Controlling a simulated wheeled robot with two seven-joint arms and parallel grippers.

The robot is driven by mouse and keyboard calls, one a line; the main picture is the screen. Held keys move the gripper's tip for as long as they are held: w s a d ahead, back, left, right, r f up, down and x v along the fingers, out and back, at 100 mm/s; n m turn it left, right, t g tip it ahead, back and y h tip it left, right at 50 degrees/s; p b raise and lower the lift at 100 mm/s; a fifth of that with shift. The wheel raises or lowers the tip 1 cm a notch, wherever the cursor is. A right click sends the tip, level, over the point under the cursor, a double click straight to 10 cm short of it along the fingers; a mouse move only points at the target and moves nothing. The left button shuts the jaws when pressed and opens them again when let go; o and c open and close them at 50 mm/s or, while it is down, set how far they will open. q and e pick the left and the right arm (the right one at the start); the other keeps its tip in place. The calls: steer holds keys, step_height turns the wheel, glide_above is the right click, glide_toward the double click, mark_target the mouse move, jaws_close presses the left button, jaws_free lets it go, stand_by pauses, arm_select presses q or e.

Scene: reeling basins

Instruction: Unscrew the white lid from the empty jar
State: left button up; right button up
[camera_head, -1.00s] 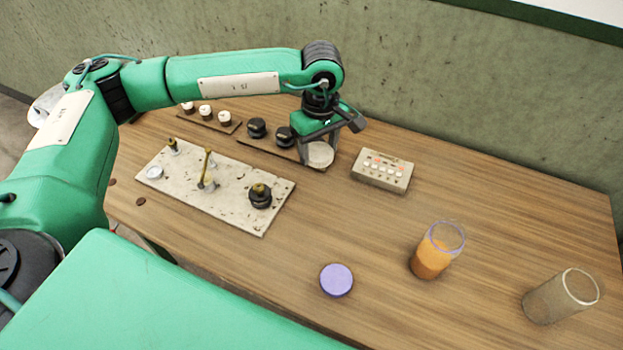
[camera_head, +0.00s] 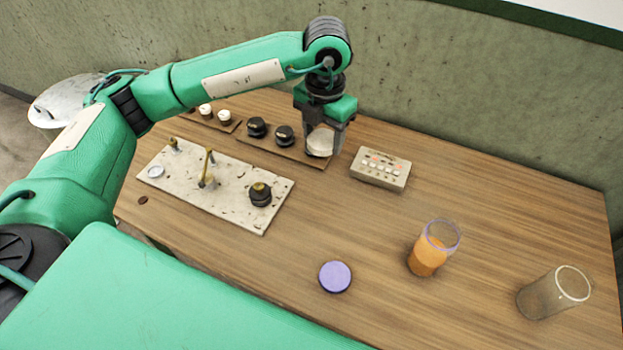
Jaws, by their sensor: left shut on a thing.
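The empty clear jar (camera_head: 553,293) stands upright at the right end of the table, and no lid shows on its rim. My left gripper (camera_head: 321,145) is at the back of the table, pointing down, far to the left of the jar. It is shut on a round white lid (camera_head: 320,144), held between its two dark fingers. The lid is over the right end of a brown strip (camera_head: 300,158); I cannot tell whether it touches the strip. My right gripper is not in view.
A jar of orange liquid (camera_head: 428,260) and a purple lid (camera_head: 335,277) are at the front. A button box (camera_head: 381,168) stands right of my gripper. Dark knobs (camera_head: 257,127) and a pale board with fittings (camera_head: 222,212) lie left. The right middle is clear.

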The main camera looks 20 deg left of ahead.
arm_select(q)
steer(key=n, duration=0.3)
steer(key=r+n, duration=0.1)
steer(key=n, duration=0.2)
steer(key=shift+s+r, duration=0.15)
steer(key=shift+r, duration=0.05)
steer(key=n, duration=0.1)
steer(key=r+n, duration=0.1)
steer(key=n, duration=0.1)
steer(key=shift+s+n+p, duration=0.15)
steer(key=shift+n+p, duration=0.15)
steer(key=shift+p, duration=0.05)
steer(key=n, duration=0.2)
steer(key=r+n, duration=0.1)
steer(key=n, duration=0.1)
steer(key=shift+s+a+n, duration=0.1)
steer(key=shift+a+n, duration=0.05)
steer(key=shift+n, duration=0.95)
steer(key=shift+f, duration=0.1)
steer(key=p, duration=0.3)
glide_above(318, 194)
step_height(318, 194, down, 15)
steer(key=shift+r, duration=0.2)
step_height(318, 194, down, 5)
steer(key=shift+p, duration=0.4)
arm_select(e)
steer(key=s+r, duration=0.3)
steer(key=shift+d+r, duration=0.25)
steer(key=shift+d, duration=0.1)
